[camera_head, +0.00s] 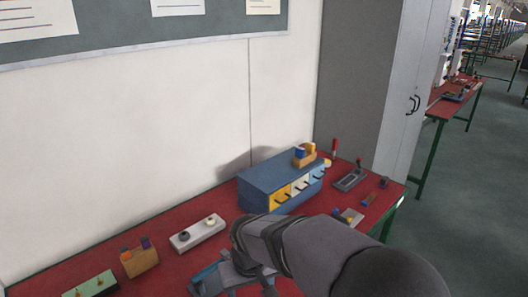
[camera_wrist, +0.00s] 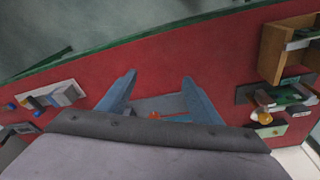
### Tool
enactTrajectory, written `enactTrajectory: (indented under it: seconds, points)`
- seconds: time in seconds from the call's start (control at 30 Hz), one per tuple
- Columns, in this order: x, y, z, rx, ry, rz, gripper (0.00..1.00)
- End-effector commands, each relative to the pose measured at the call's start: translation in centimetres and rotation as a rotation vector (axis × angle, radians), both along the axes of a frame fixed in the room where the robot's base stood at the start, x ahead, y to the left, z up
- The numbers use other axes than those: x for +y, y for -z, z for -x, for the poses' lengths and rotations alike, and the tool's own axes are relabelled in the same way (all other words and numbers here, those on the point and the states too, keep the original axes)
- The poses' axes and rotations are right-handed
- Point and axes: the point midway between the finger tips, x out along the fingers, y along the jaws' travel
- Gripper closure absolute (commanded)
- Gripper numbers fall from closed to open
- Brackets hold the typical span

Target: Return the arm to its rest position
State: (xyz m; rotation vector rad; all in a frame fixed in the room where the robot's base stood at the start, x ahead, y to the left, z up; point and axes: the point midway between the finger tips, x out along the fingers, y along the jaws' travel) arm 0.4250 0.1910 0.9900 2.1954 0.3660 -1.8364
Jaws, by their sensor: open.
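My gripper shows at the bottom of the head view (camera_head: 222,277), low over the front part of the red table, and is partly hidden by my own arm. In the wrist view my gripper (camera_wrist: 158,77) has its two blue fingers spread apart with nothing held between them. Below and between the fingers is a flat grey piece (camera_wrist: 150,104) with a thin orange-red part on it. The fingers overlap it in the picture, and I cannot tell whether they touch it.
On the red table (camera_head: 190,205) stand a blue drawer cabinet (camera_head: 262,182), a white block with two knobs (camera_head: 198,235), a tan holder (camera_head: 140,263) and a green board (camera_head: 92,286). A wooden box (camera_wrist: 272,55) is at the right in the wrist view. A grey cupboard (camera_head: 400,90) stands behind.

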Motion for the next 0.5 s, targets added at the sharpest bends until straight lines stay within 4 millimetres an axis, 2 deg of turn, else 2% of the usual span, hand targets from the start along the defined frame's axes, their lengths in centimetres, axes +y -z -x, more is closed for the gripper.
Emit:
enactTrajectory:
  seconds: [0.03, 0.1, 0.2, 0.3, 0.4, 0.5]
  points:
    - [-3.8, 0.2, 1.0, 0.022, 0.058, 0.005, 0.41]
    - [-8.0, 0.7, 2.9, 0.051, 0.121, 0.010, 0.41]
    - [-12.7, 1.5, 6.2, 0.092, 0.203, 0.012, 0.41]
    - [-15.9, 2.3, 9.4, 0.127, 0.270, 0.009, 0.41]
    - [-17.7, 2.9, 11.9, 0.151, 0.318, 0.003, 0.41]
    - [-18.7, 3.3, 13.5, 0.166, 0.346, 0.000, 0.41]
